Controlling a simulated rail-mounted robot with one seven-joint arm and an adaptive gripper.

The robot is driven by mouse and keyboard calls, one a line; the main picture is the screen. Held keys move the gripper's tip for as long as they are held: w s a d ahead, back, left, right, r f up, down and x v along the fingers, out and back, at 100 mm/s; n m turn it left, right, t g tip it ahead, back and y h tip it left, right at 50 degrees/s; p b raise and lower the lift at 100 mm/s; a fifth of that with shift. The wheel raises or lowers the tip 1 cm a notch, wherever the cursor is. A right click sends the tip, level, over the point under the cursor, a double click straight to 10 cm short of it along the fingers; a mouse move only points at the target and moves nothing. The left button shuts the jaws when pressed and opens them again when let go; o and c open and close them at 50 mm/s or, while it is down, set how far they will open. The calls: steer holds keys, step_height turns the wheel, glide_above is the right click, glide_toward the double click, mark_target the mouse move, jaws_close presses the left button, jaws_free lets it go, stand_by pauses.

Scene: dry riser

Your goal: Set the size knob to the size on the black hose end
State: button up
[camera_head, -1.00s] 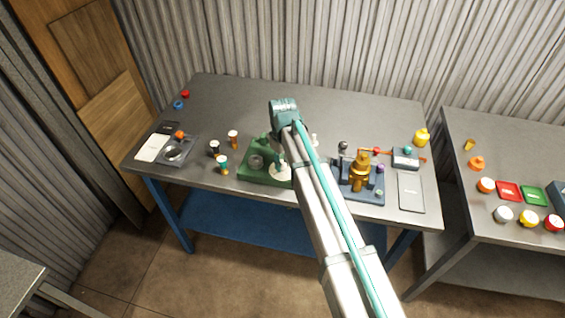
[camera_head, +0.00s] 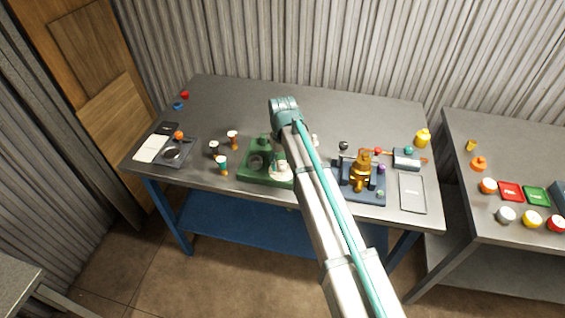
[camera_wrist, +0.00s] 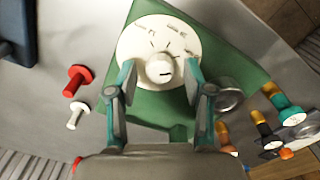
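A white round dial (camera_wrist: 135,50) with printed marks lies on the green base (camera_wrist: 155,113); the writing is too blurred to read. The white size knob (camera_wrist: 161,69) stands at its middle with a short dark line on it. My gripper (camera_wrist: 161,76) is open, one teal finger on each side of the knob, with gaps visible. In the head view, the green base (camera_head: 248,174) and white dial (camera_head: 279,172) are partly behind my arm, and my gripper is hidden. The black hose end (camera_head: 214,150) stands left of the base; its size marking is not readable.
A teal hose end (camera_head: 222,165) and a dark-and-orange one (camera_head: 233,139) stand near the black one. A brass fitting on a blue base (camera_head: 362,190) is right of my arm. Red (camera_wrist: 77,80) and white (camera_wrist: 77,115) pegs lie left of the green base. The table's back is clear.

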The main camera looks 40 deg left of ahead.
mark_target(282, 164)
steer(key=shift+r, duration=0.1)
step_height(282, 164, up, 12)
stand_by(0.7)
stand_by(0.3)
